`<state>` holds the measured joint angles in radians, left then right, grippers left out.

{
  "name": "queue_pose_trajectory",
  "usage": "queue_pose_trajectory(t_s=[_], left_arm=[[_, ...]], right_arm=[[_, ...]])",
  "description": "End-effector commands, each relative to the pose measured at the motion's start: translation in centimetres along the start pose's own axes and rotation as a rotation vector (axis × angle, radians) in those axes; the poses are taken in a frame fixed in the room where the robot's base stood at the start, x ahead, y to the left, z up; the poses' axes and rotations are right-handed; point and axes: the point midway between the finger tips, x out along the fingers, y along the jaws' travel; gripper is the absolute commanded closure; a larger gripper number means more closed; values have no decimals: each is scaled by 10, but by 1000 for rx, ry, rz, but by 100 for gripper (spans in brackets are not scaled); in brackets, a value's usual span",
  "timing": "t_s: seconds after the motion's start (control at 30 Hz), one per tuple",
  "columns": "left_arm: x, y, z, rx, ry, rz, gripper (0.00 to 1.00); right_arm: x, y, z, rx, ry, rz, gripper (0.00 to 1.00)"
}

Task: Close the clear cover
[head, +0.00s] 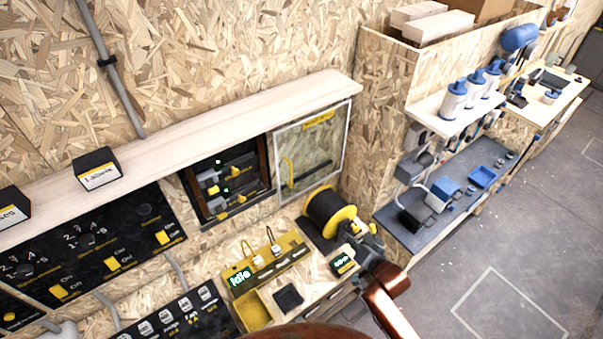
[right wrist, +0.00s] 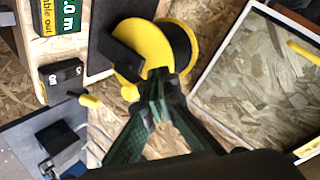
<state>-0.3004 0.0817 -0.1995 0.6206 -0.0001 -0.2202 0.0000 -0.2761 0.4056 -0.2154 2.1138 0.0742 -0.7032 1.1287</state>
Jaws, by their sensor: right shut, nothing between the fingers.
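The clear cover (head: 318,150) is a see-through pane in a pale frame with a yellow handle and a yellow label. It stands to the right of the dark switch box (head: 226,178), whose switches are uncovered. The cover also shows at the right of the right wrist view (right wrist: 250,82), with the handle (right wrist: 304,52) near the edge. My right gripper (head: 357,230) is below and right of the cover, apart from it, beside the yellow and black reel. Its fingers (right wrist: 158,82) are shut and empty. My left gripper is not in view.
The yellow and black reel (head: 330,213) sits under the cover, close to my right gripper. A wooden shelf (head: 250,115) runs above the box. A yellow tray with a display (head: 262,262) lies below. A side bench (head: 440,195) with blue items stands right.

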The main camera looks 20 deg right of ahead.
Motion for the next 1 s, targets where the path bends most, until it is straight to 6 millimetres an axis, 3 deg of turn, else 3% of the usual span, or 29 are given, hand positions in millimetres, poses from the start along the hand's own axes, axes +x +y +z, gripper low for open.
queue_pose_trajectory(t_s=[0.03, 0.2, 0.4, 0.67, 1.0], left_arm=[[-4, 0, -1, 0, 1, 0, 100], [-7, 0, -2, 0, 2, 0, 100], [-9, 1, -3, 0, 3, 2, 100], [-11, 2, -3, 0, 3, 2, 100], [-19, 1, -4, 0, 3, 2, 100]], right_arm=[[-1, -24, -16, 54, 20, -59, 100], [0, -95, -60, 296, 40, -283, 100], [-7, -158, -95, 542, -24, -509, 100], [-6, -186, -109, 644, -73, -596, 100], [46, -220, -116, 644, -72, -594, 100]])
